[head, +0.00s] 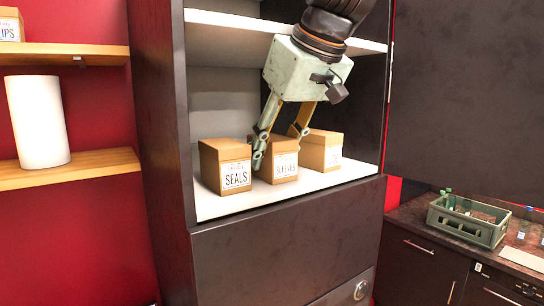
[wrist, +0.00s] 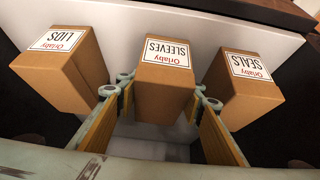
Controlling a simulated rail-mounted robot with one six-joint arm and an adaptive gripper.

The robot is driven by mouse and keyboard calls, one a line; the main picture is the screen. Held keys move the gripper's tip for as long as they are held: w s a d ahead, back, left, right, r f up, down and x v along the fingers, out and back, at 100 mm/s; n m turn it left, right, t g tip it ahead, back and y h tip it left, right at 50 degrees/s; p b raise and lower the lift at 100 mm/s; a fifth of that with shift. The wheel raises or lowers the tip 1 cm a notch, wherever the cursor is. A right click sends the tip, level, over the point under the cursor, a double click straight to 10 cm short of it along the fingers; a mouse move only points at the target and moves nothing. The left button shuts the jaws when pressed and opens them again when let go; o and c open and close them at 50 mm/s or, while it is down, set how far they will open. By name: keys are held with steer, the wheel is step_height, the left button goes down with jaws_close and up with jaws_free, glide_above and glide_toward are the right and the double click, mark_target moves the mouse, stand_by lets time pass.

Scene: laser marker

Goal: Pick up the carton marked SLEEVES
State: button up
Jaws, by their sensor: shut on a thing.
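The SLEEVES carton (head: 280,161) is a brown box with a white label, standing on a white shelf inside a dark cabinet. In the wrist view the SLEEVES carton (wrist: 164,87) is in the middle, its label reading upside down. My gripper (head: 279,145) reaches down from above with one finger on each side of this carton. In the wrist view my gripper (wrist: 160,95) is shut on the SLEEVES carton. The carton appears upright. Its contact with the shelf is hard to judge.
The SEALS carton (head: 226,167) stands close on the left and the LIDS carton (wrist: 62,65) close on the other side, leaving narrow gaps. An upper shelf (head: 235,25) is above. A green crate (head: 467,221) with bottles sits on a counter at right.

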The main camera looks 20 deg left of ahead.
steer(key=shift+d+r, duration=0.1)
steer(key=s+d+b, duration=0.2)
steer(key=s+d, duration=1)
steer(key=d, duration=0.1)
steer(key=shift+d+b, duration=0.15)
steer(key=shift+b, duration=0.15)
stand_by(0.3)
stand_by(0.7)
